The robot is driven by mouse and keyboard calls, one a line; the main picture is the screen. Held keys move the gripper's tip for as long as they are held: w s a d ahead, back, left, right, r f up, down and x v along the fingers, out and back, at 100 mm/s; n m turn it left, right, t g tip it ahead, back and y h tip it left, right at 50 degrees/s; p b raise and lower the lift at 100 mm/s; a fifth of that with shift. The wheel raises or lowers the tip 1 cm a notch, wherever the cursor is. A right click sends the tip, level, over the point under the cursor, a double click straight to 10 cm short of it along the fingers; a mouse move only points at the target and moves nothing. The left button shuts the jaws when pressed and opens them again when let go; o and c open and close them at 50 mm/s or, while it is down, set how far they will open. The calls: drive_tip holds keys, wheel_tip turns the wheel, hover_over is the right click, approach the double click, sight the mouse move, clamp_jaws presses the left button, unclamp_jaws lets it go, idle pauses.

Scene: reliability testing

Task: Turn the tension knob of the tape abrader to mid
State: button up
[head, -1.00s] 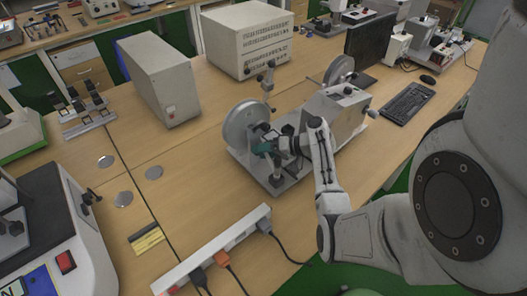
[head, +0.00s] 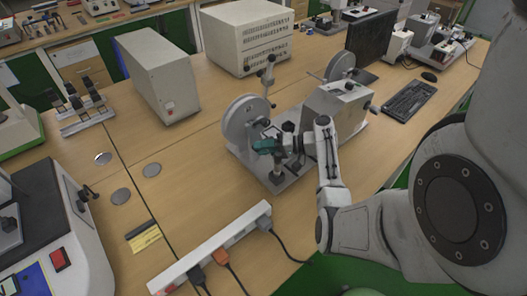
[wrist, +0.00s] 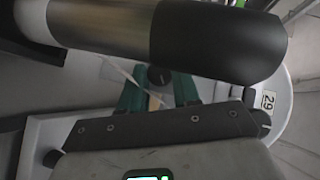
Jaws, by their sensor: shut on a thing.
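The tape abrader (head: 336,104) stands on the wooden table in the middle of the head view, with silver discs and a grey box on a base plate. My gripper (head: 264,146), with teal fingers, is low at the front of it, beside the near disc (head: 243,122). In the wrist view the teal fingers of my gripper (wrist: 158,90) are closed on a small black knob (wrist: 158,76), taken as the tension knob. The fingers hide part of it. No scale or mark for its setting can be read.
A thick bar with a black end (wrist: 215,42) crosses close to the wrist camera. A power strip (head: 215,245) with cables lies in front of the abrader. A grey box (head: 158,78) stands behind left, and a keyboard (head: 408,100) lies right. Table left of the abrader is mostly clear.

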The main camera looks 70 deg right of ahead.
idle(0.3)
drive_tip(key=o, duration=1.1)
drive_tip(key=shift+c, duration=0.2)
drive_tip(key=shift+s, duration=0.1)
drive_tip(key=b+v, duration=0.2)
drive_tip(key=v, duration=0.8)
drive_tip(key=shift+s+d, duration=0.2)
drive_tip(key=shift+s, duration=0.1)
drive_tip(key=shift+f, duration=0.1)
